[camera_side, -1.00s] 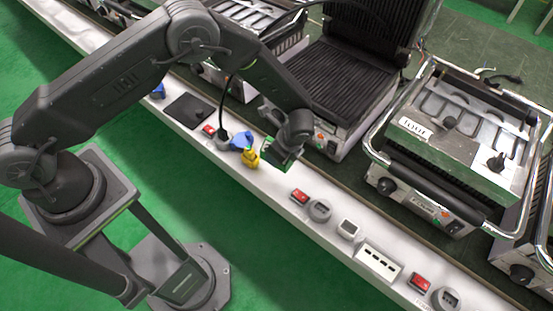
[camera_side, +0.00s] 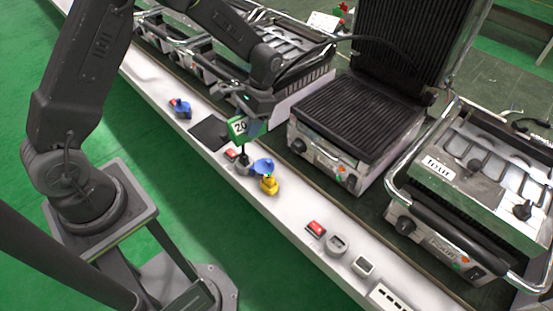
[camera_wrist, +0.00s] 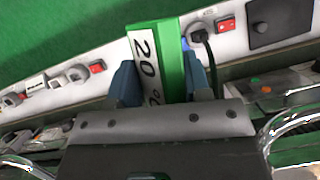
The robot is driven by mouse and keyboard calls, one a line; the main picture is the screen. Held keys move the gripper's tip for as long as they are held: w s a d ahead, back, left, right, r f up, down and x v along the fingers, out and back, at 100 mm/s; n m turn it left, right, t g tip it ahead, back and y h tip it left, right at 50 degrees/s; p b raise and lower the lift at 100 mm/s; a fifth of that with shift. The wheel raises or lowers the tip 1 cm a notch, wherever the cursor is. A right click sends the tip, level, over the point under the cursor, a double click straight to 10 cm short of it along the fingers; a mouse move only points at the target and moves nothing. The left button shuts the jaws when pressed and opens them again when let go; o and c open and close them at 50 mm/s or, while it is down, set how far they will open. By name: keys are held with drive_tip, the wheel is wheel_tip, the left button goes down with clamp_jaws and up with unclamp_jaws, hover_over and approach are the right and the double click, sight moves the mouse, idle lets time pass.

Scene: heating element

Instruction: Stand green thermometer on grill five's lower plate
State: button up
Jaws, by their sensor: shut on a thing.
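The green thermometer (camera_side: 240,128) is a flat green block with a white face reading "20". My gripper (camera_side: 252,112) is shut on it. In the wrist view the thermometer (camera_wrist: 146,62) stands between the two blue-grey fingers of my gripper (camera_wrist: 163,80), its lettered face toward the left finger. It appears held over the white ledge, left of the open grill. The open grill's lower plate (camera_side: 358,115) is dark, ribbed and bare, with its lid (camera_side: 412,40) raised behind it. No number is legible on this grill.
A closed grill labelled "four" (camera_side: 438,168) stands to the right, and more closed grills (camera_side: 275,70) stand at the left. The white ledge (camera_side: 290,218) carries a yellow object (camera_side: 269,184), a blue object (camera_side: 261,166), red switches (camera_side: 316,228) and a black pad (camera_side: 209,132).

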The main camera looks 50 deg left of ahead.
drive_tip(key=w+d+f+m+t+y, duration=0.2)
drive_tip(key=d+f+m, duration=0.4)
drive_tip(key=d+m, duration=0.1)
drive_tip(key=w+d+f+m+t+y, duration=0.1)
drive_tip(key=d+f+m+t+y, duration=0.1)
drive_tip(key=d+f+m, duration=0.5)
drive_tip(key=shift+w+d+f+m, duration=0.15)
drive_tip(key=shift+w+d+m, duration=0.3)
drive_tip(key=shift+m, duration=0.45)
drive_tip(key=shift+f, duration=4.8)
drive_tip(key=shift+s+f, duration=0.1)
drive_tip(key=shift+f, duration=0.05)
drive_tip(key=o, duration=1)
